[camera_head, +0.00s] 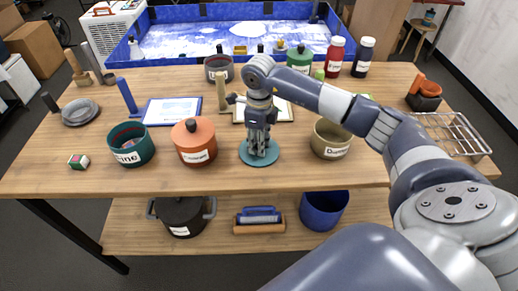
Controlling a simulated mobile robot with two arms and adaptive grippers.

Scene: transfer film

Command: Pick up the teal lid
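The round teal lid (246,158) is at the middle of the wooden table, close to its front edge. My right gripper (260,152) reaches in from the right and points straight down over the lid's middle. Its fingers hide the middle of the lid, so I cannot tell if they are closed on a knob or apart. The lid looks flat on the table or only slightly above it. My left gripper is not in view.
An orange-lidded pot (194,142) and a green pot (131,145) stand left of the lid. A beige pot (330,141) stands to the right. A clipboard (284,112) lies behind. A wire rack (452,134) is at the far right. The table's front left is mostly free.

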